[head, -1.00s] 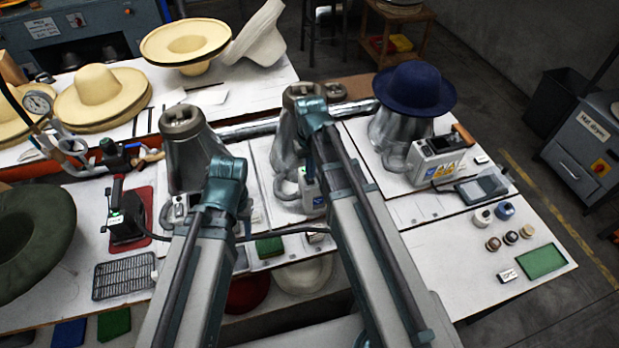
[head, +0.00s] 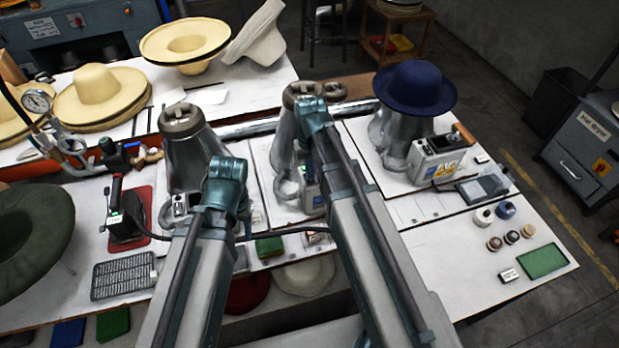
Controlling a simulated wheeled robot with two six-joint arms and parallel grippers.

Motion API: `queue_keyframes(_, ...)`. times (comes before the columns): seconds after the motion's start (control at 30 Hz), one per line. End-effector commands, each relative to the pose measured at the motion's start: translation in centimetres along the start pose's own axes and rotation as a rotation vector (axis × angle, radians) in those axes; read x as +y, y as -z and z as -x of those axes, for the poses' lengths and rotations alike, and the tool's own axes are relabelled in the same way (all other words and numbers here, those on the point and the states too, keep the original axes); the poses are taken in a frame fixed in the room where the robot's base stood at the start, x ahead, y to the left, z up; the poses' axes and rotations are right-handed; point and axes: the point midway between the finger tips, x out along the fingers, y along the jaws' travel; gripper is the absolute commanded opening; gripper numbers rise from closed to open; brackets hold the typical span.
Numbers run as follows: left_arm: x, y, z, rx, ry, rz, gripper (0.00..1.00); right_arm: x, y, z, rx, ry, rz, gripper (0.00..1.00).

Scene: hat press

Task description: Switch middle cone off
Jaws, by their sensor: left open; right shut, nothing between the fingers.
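The middle cone (head: 286,150) is a grey metal block on a white board, partly hidden by my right arm. My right arm's joint is in front of the cone's right side. My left arm's joint is in front of the lower right of the left cone (head: 190,150). Neither gripper's fingers can be seen; my arm links hide that area.
The right cone (head: 388,135) carries a navy hat (head: 415,88) and has its own control box (head: 440,158). The left cone has a small box (head: 180,207). A black iron (head: 125,222) on a red mat, a green felt hat (head: 28,240) and a metal rack (head: 122,276) lie left.

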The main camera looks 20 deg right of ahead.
Motion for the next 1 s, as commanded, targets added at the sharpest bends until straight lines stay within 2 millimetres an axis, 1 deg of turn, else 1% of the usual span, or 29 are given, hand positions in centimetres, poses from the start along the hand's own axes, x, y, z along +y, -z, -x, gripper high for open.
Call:
queue_keyframes(0.77,0.1,0.1,-1.2,0.0,0.0,0.0,0.5,0.0,0.0,-1.2,0.0,0.0,0.0,0.0)
queue_keyframes(1.0,0.0,0.0,-0.4,0.0,0.0,0.001,0.5,0.0,0.0,-0.4,0.0,0.0,0.0,0.0)
